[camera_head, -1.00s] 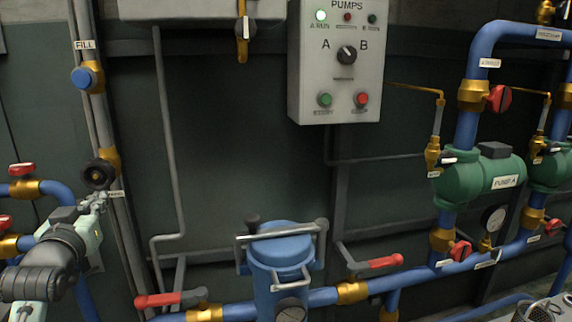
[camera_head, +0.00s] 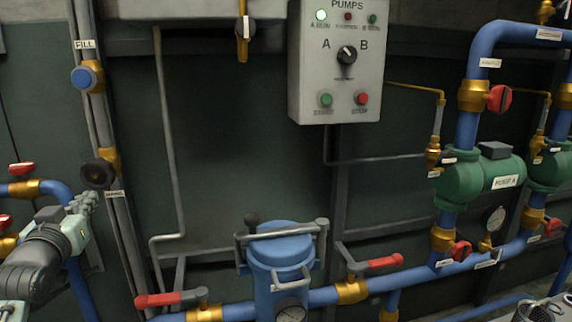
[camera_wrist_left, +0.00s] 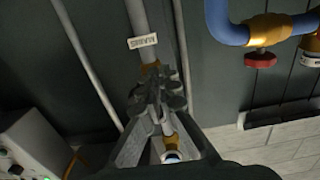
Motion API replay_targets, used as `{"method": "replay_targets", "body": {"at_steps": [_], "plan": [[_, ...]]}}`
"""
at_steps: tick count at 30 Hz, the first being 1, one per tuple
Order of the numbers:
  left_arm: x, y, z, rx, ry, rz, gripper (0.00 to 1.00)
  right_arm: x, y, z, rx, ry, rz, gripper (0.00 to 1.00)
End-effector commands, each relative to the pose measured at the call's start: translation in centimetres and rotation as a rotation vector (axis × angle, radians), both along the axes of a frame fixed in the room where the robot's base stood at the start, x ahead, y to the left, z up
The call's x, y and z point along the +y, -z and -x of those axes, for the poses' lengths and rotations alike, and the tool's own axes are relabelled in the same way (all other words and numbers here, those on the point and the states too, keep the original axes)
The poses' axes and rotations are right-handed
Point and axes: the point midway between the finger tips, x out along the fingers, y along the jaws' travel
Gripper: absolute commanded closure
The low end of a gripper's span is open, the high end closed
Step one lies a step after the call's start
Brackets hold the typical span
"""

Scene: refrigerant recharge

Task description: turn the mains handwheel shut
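The mains handwheel (camera_head: 98,173) is a black round wheel on a brass valve on the grey vertical pipe at left in the head view. The MAINS label (camera_head: 115,194) is just below it. My left gripper (camera_head: 88,201) is just below and left of the wheel, with a small gap visible in the head view. Finger opening is unclear. My right gripper is out of view.
A blue FILL handwheel (camera_head: 87,77) is higher on the same pipe. Red-handled valves (camera_head: 21,169) on blue pipes are close by at left. A blue strainer (camera_head: 281,260), the pump panel (camera_head: 338,62) and green pump A (camera_head: 480,180) are to the right.

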Motion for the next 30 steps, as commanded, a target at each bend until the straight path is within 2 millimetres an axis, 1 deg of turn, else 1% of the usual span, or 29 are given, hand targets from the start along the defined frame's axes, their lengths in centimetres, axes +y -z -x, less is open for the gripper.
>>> {"method": "replay_targets", "body": {"at_steps": [1,8,19,23,30], "plan": [[0.1,-0.6,0.1,-0.013,-0.001,-0.004,1.00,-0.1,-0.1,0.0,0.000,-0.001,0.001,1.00],[0.1,-0.7,0.1,-0.015,-0.001,-0.005,1.00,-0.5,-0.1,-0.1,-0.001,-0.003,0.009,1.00],[0.3,0.3,0.4,-0.010,-0.001,-0.004,1.00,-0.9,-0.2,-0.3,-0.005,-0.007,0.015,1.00],[-0.1,0.4,1.6,-0.008,0.000,-0.003,1.00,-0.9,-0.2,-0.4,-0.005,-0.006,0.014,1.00],[-0.7,0.6,4.5,-0.004,0.000,-0.001,1.00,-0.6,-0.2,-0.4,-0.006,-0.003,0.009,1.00]]}}
